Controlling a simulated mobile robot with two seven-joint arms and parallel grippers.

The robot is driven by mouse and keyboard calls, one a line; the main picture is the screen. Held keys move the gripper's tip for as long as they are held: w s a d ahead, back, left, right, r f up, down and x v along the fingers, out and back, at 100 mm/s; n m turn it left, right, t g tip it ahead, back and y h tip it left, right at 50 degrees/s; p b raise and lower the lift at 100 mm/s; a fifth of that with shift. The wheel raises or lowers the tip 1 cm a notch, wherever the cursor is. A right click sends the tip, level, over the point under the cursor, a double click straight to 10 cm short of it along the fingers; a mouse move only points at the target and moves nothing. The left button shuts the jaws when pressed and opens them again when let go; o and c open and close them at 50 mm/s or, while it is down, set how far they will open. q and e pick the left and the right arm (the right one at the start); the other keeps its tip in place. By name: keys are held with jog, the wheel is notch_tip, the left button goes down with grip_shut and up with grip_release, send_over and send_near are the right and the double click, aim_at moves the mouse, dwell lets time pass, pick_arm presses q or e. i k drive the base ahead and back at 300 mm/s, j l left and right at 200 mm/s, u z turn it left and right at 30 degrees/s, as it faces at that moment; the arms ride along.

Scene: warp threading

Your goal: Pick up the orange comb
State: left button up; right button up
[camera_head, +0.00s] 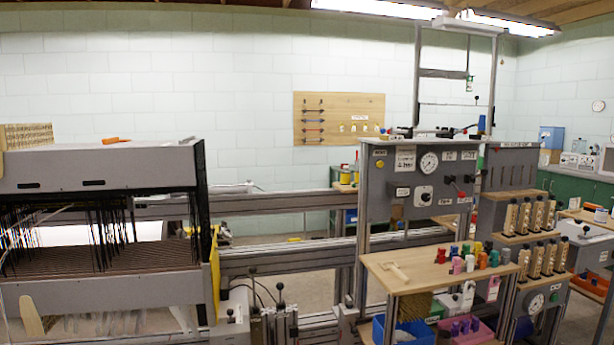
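A small flat orange object (113,140) lies on top of the grey housing of the loom (130,165) at the left. It looks like the orange comb, but it is too small to make out any teeth. Neither of my grippers shows in this view.
A wooden comb-like block (28,136) stands at the left end of the loom's top. A grey control panel (420,185) stands at centre right, above a wooden shelf (400,262) with a mallet and several coloured spools. Blue (405,332) and pink bins sit below. Metal rails join loom and panel.

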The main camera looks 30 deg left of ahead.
aim_at(109, 141)
jog(key=u, duration=2.15)
